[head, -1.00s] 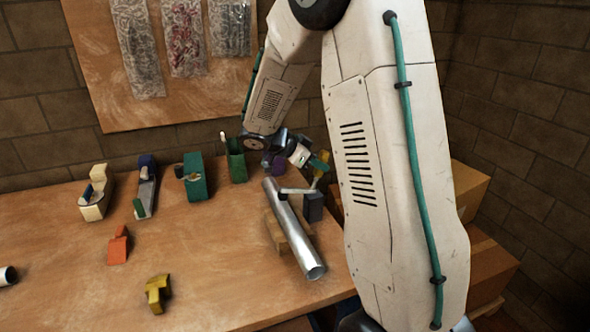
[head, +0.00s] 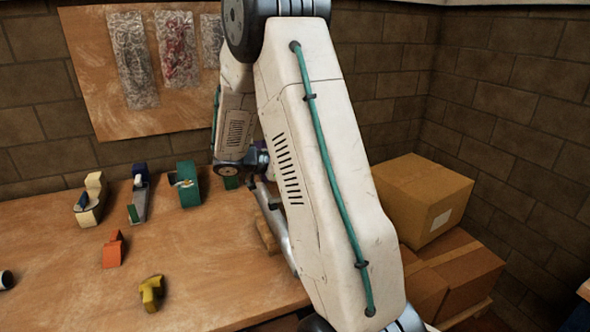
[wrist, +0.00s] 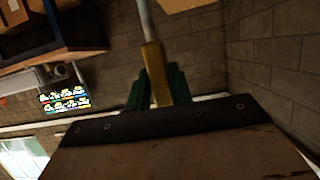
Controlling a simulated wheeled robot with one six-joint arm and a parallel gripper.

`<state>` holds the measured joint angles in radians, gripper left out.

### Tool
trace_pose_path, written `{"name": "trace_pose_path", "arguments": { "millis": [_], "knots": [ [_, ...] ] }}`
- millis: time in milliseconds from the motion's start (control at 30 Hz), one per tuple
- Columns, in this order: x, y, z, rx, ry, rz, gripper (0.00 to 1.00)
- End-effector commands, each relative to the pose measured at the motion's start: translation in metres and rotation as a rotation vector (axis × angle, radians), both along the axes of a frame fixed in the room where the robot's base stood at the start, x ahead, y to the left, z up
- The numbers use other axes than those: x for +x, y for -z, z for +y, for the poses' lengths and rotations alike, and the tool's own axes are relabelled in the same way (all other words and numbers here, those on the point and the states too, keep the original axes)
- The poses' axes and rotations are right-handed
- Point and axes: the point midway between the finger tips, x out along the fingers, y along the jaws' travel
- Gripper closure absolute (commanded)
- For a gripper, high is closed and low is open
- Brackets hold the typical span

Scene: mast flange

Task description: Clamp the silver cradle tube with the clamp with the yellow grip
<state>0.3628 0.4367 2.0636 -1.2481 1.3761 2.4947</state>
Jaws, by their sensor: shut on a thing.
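The silver tube (head: 273,218) lies on its wooden cradle (head: 266,236) near the bench's right end in the head view. My arm covers its right side. The clamp's yellow grip (wrist: 156,72) shows in the wrist view, with a grey rod (wrist: 147,20) running up from it. My gripper (wrist: 158,88) has its green fingers shut on both sides of this grip. In the head view the gripper and the clamp's dark body are hidden behind my arm, so I cannot tell how the clamp's jaw stands to the tube.
A yellow block-like piece (head: 152,292) and an orange one (head: 113,250) lie on the bench (head: 200,270). A cream tool (head: 91,200), a blue tool (head: 139,195) and a green tool (head: 188,184) stand behind. Cardboard boxes (head: 420,200) are stacked at right. The bench's front middle is clear.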

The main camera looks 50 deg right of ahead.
Motion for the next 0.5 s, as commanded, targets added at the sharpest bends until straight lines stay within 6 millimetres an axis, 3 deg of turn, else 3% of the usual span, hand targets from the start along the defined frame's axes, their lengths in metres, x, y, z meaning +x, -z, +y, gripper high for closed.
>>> {"name": "trace_pose_path", "arguments": {
  "millis": [67, 100, 133, 500],
  "knots": [
    [-0.0003, 0.0003, -0.0001, 0.000, 0.000, 0.001, 1.00],
    [-0.0001, 0.0003, 0.0004, 0.000, 0.000, 0.001, 0.67],
    [0.0002, 0.0004, 0.0010, 0.001, -0.002, 0.001, 0.59],
    [0.0032, -0.0017, 0.0058, 0.001, -0.002, 0.000, 0.56]
  ]
}}
